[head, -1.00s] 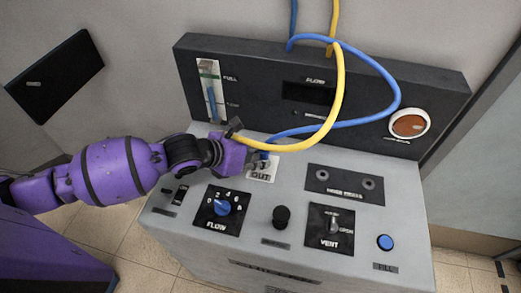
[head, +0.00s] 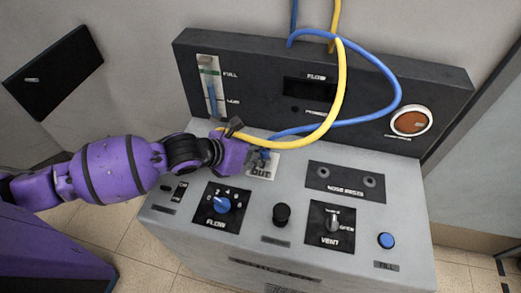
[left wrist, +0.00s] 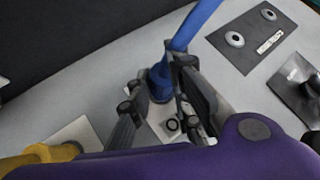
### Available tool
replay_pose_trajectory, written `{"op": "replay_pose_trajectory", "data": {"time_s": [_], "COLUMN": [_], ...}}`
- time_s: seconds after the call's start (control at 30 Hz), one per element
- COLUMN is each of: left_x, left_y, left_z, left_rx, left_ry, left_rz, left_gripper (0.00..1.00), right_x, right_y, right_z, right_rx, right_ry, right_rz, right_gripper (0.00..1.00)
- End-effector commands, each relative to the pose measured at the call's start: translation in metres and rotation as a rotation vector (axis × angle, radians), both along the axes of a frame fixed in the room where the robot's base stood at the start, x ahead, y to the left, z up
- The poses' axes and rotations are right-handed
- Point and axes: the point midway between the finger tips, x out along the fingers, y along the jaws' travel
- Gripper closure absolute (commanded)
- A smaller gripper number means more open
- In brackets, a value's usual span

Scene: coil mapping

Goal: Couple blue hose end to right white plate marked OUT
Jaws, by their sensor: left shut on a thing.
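The blue hose (head: 372,63) loops down from the wall, and its end is at my left gripper (head: 257,154). In the left wrist view the gripper's dark fingers (left wrist: 160,88) are shut around the blue hose end (left wrist: 157,80). The right white plate marked OUT (head: 266,172) lies flat on the console top, just beside and under the fingertips. In the left wrist view part of the plate (left wrist: 160,126) and a dark ring show between the fingers. I cannot tell whether the hose end touches the plate's fitting. My right gripper is out of view.
The yellow hose (head: 341,90) curves down in front of the back panel and passes behind my left gripper. Another white plate (left wrist: 78,132) with a yellow end (left wrist: 55,152) shows in the left wrist view. The flow knob (head: 222,205) and black knob (head: 282,214) stand nearby.

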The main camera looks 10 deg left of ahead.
Motion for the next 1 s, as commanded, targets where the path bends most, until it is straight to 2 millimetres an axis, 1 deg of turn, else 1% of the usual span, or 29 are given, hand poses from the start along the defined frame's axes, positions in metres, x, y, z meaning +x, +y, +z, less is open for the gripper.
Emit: {"op": "replay_pose_trajectory", "data": {"time_s": [0.03,0.17,0.2,0.37,0.47,0.57,0.67,1.0], "left_x": [-0.001,-0.001,-0.001,0.000,-0.001,-0.004,-0.012,-0.054], "left_y": [0.000,0.000,0.000,0.000,0.000,0.004,0.011,0.047], "left_z": [-0.001,-0.001,-0.001,-0.001,-0.001,0.002,0.009,0.049], "left_rx": [0.000,0.000,0.000,0.000,0.000,0.003,0.005,0.006], "left_ry": [0.003,0.003,0.003,0.002,0.002,0.001,0.001,0.003], "left_rz": [0.001,0.001,0.001,0.000,0.000,0.000,0.000,0.000], "left_gripper": [0.78,0.61,0.60,0.60,0.60,0.60,0.60,0.60], "right_x": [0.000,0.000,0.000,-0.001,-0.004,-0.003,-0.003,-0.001], "right_y": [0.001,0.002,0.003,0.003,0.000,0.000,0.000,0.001], "right_z": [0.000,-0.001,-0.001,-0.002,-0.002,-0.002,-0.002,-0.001], "right_rx": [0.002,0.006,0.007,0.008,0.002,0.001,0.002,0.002], "right_ry": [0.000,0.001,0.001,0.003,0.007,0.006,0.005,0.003], "right_rz": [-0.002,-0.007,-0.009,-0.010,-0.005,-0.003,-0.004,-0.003], "right_gripper": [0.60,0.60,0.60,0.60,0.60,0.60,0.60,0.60]}}
